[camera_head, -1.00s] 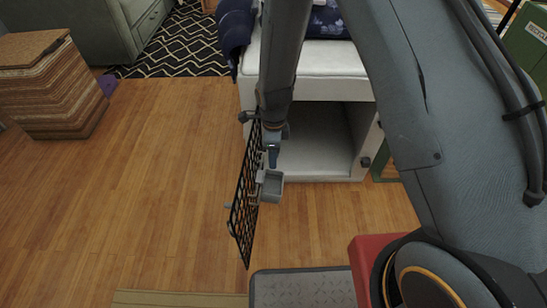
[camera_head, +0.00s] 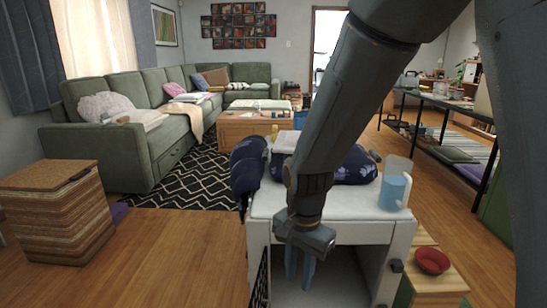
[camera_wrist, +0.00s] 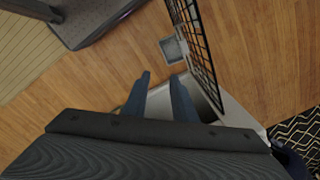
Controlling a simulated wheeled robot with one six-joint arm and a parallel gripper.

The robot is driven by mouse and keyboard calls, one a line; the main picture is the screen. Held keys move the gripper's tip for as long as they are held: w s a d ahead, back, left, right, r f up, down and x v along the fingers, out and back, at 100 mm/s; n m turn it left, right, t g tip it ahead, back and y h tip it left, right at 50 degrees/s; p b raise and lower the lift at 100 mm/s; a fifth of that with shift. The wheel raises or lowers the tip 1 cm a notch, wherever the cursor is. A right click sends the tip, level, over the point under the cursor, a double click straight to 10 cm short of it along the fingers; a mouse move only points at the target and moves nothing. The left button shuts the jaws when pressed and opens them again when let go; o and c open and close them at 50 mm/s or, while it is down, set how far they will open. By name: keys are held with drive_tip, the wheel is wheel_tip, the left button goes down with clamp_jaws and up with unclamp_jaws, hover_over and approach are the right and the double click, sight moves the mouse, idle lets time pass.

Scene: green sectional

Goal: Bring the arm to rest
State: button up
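My gripper (camera_head: 300,270) hangs from my arm in the middle of the head view, pointing down in front of the white crate (camera_head: 400,240). In the wrist view its two blue fingers (camera_wrist: 160,80) stand apart with nothing between them, so it is open and empty. The crate's black grid door (camera_head: 262,280) stands swung open at the left of the gripper. The door's grid and a small grey box on it (camera_wrist: 173,50) also show in the wrist view, beyond the fingertips.
On the crate top are dark blue patterned cloth (camera_head: 350,168) and a clear jug with blue contents (camera_head: 394,190). A red bowl (camera_head: 432,261) sits on a wooden stool (camera_head: 440,284) at right. A corky block (camera_head: 55,215) stands at left. Wooden floor (camera_head: 180,250) is clear between.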

drive_tip(key=s+d+r+n+p, duration=0.1)
drive_tip(key=s+d+r+n, duration=0.4)
drive_tip(key=s+r+n, duration=0.8)
drive_tip(key=d+r+m+p, duration=0.4)
drive_tip(key=d+r+p, duration=0.3)
drive_tip(key=p, duration=0.9)
drive_tip(key=shift+s+d+m, duration=0.3)
drive_tip(key=shift+d+m, duration=0.1)
drive_tip(key=shift+d, duration=0.4)
